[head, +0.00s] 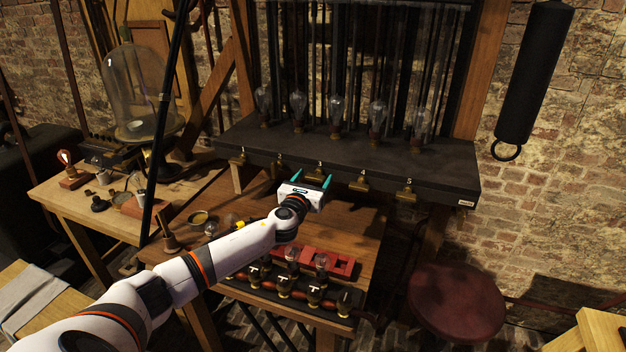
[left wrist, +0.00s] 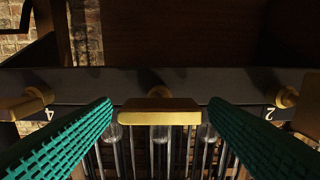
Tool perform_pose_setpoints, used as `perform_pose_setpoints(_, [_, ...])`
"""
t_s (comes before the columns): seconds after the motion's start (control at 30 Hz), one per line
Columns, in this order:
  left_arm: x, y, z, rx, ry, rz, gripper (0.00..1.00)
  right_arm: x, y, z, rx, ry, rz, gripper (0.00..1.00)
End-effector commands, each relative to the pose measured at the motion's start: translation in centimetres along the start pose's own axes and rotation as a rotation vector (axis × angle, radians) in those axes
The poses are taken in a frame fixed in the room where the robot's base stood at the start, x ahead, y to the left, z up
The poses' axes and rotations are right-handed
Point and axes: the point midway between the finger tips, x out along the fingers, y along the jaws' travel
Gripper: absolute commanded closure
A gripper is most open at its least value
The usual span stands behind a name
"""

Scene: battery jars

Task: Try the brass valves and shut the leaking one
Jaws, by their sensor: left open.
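A row of brass valves sticks out of the front of a dark shelf, among them valve 4 (head: 359,185) and valve 5 (head: 404,196). My left gripper (head: 305,181) is open in front of the middle valve, valve 3 (head: 319,171). In the left wrist view the brass handle (left wrist: 160,116) of that valve lies between the two green fingers, with gaps on both sides. Valve 4 (left wrist: 27,104) is at the left and valve 2 (left wrist: 287,97) at the right there. I cannot see any leak. My right gripper is not in view.
Glass bulbs (head: 337,110) stand on the dark shelf (head: 400,150) above the valves. Below my gripper, a wooden bench (head: 350,225) carries a red rack (head: 341,266) and several brass-topped fittings. A red stool (head: 457,300) stands at right. A glass bell jar (head: 134,90) is at left.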

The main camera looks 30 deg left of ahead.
Motion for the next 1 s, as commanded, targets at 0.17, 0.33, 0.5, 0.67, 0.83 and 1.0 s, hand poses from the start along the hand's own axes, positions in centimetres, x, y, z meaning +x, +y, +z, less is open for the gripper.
perform_pose_setpoints(0.17, [0.02,0.03,0.03,-0.001,0.000,0.000,0.31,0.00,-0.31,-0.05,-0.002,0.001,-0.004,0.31])
perform_pose_setpoints(0.33, [0.01,0.02,0.03,-0.001,0.000,0.000,0.51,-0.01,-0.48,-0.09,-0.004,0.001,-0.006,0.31])
perform_pose_setpoints(0.5, [0.00,0.01,0.03,-0.001,0.000,0.000,0.76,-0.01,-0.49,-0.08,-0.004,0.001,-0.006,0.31])
perform_pose_setpoints(0.67, [-0.01,0.01,0.05,-0.010,0.000,0.000,0.76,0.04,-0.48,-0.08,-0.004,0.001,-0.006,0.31])
perform_pose_setpoints(0.83, [-0.01,0.00,0.09,-0.058,0.000,0.000,0.76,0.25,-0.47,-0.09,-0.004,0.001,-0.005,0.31])
perform_pose_setpoints(1.0, [-0.02,0.00,0.17,-0.158,0.000,0.000,0.76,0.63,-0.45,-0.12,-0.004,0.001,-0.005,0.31])
